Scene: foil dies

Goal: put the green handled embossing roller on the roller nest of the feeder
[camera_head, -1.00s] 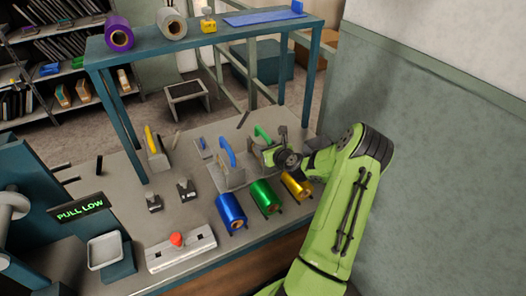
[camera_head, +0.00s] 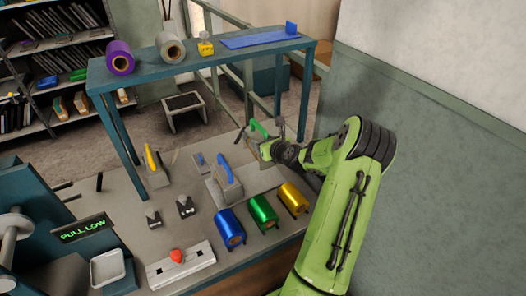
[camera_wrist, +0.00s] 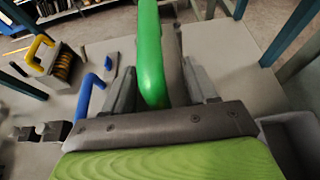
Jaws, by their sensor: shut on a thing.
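The green handled embossing roller's green handle (camera_head: 259,128) is raised above the back right of the bench. My gripper (camera_head: 267,146) is shut on it. In the wrist view the green handle (camera_wrist: 150,60) rises between my fingers; the roller's lower part is mostly hidden. Two small notched blocks (camera_head: 186,207) stand apart on the bench, left of the blue roll; they look like a roller nest, though I cannot be sure. The feeder seems to be the dark teal machine with the "PULL LOW" display (camera_head: 84,229) at left.
A blue handled tool (camera_head: 228,180) and a yellow handled tool (camera_head: 155,168) stand on the bench. Blue (camera_head: 229,227), green (camera_head: 263,211) and gold (camera_head: 292,197) foil rolls line the front. A teal overhead shelf (camera_head: 215,60) spans the back. A red knob (camera_head: 177,256) sits on a pale plate.

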